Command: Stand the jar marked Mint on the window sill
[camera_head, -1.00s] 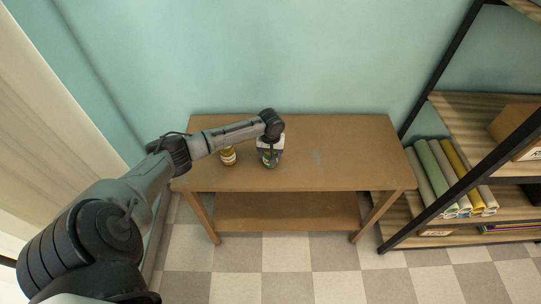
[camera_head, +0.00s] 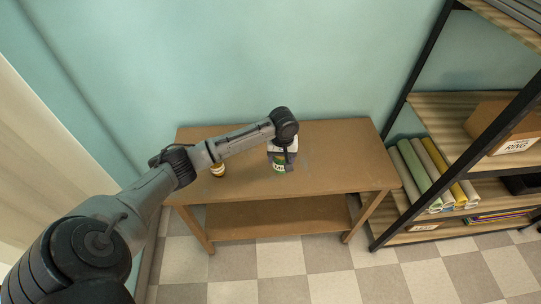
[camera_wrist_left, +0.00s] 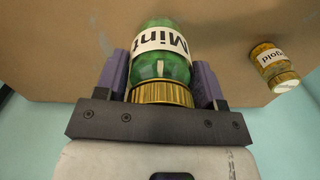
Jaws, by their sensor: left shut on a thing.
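The green jar with a gold lid and a white label reading "Mint" (camera_wrist_left: 160,67) is between the purple-padded fingers of my left gripper (camera_wrist_left: 163,85) in the left wrist view. The fingers are shut on it near its lid. In the head view the Mint jar (camera_head: 279,168) shows below my left gripper (camera_head: 282,153), over the wooden table (camera_head: 330,170). I cannot tell whether its base touches the table. The window sill is not clearly in view. My right gripper is not in view.
A yellow jar (camera_head: 217,170) stands on the table left of the Mint jar; its label, partly readable, ends in "gold" in the left wrist view (camera_wrist_left: 274,67). A shelf rack with rolls (camera_head: 430,172) and a box (camera_head: 505,135) stands at the right. The table's right half is clear.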

